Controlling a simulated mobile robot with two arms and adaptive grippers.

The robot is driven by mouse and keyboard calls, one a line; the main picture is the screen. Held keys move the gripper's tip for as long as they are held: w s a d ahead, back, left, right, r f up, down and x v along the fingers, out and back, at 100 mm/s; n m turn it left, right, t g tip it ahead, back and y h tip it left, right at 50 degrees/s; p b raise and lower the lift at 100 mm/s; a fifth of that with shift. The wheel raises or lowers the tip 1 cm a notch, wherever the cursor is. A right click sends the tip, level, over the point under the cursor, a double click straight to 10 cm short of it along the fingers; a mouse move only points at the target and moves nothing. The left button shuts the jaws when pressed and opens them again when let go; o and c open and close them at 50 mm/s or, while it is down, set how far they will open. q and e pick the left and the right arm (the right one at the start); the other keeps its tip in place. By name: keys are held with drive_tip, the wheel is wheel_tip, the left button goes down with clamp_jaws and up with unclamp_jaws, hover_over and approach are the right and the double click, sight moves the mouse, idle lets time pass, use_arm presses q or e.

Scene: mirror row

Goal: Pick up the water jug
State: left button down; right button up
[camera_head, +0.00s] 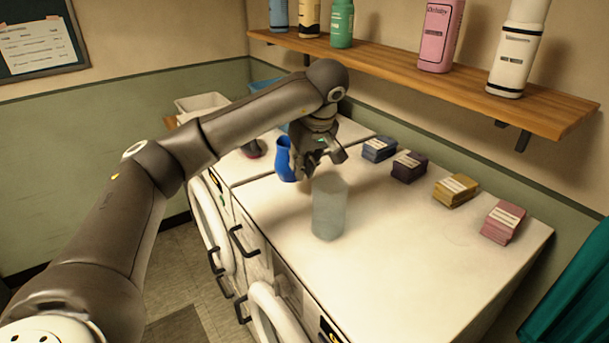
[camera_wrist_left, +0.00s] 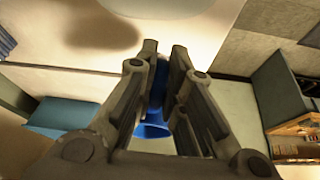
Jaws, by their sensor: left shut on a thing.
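A blue jug (camera_head: 284,160) shows on the white machine tops in the head view, just left of my left gripper (camera_head: 322,165), which partly covers it. In the left wrist view, blue of the jug (camera_wrist_left: 154,128) shows between and below the fingers of my left gripper (camera_wrist_left: 164,48). Whether the jug touches the surface is unclear. My right gripper is in neither view.
Several small stacks, including a yellow one (camera_head: 455,190), line the back. A wooden shelf (camera_head: 450,75) with bottles hangs above. The front right top is clear.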

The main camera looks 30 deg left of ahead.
use_arm(q)
drive_tip(key=s+d+r, duration=0.4)
drive_tip(key=s+r, duration=0.2)
drive_tip(key=s, duration=0.4)
drive_tip(key=shift+s+d+r, duration=0.15)
drive_tip(key=shift+r, duration=0.25)
drive_tip(key=shift+s, duration=0.1)
idle(0.5)
